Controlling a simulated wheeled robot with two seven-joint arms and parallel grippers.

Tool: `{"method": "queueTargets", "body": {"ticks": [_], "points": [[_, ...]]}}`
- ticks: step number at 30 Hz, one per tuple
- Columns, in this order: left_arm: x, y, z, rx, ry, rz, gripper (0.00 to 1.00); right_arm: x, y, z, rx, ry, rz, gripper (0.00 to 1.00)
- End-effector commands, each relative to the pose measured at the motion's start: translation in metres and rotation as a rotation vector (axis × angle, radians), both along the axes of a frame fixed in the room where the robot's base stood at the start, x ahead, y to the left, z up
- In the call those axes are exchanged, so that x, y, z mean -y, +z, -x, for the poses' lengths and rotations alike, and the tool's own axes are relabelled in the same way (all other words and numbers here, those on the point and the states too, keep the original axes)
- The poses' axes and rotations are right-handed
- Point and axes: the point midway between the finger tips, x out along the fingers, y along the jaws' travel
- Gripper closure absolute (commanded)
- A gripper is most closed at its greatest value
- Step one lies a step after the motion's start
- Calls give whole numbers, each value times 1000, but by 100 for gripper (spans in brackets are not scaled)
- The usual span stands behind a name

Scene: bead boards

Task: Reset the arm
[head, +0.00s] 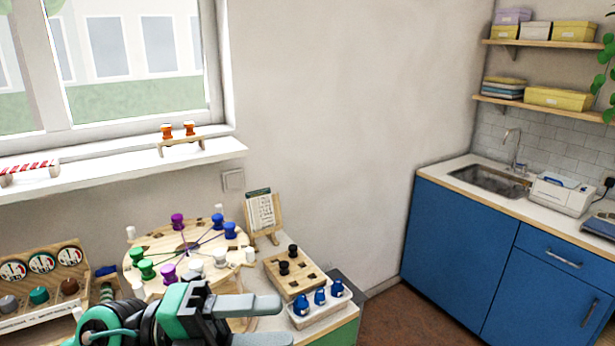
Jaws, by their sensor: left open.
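My left gripper (276,321) is at the bottom centre of the head view, in front of the table's near side. Its two grey fingers point right and stand apart, with nothing visible between them. The round wooden board (160,241) lies behind and left of it, with purple, blue, green and white pegs on it. The gripper and its teal wrist hide the board's near part. My right gripper is not in view.
Right of the gripper are a wooden block with holes (312,280) holding black pegs and a white tray (316,322) with blue pegs. A small stand with a card (262,212) is behind. A wooden rack (32,262) stands left. Floor (400,310) is clear before the blue cabinet (455,240).

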Motion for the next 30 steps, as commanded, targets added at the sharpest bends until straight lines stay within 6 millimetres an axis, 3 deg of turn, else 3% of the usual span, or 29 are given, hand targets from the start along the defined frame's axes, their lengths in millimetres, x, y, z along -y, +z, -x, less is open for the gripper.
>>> {"method": "queueTargets", "body": {"ticks": [3,7,10,13,18,22,26,30], "points": [[-10,22,-14,-128,92,268,48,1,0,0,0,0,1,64],[-35,30,-42,-283,247,519,48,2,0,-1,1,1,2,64],[-62,20,-68,-424,398,677,48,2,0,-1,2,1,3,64],[-91,-5,-91,-580,572,802,48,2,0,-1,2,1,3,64],[-138,-80,-117,-879,901,919,48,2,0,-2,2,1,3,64],[-167,-157,-112,-1135,1164,922,48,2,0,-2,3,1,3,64],[-185,-240,-83,-1407,1416,840,48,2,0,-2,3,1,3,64],[-191,-313,-33,-1679,1625,683,48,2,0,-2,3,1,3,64]]}}
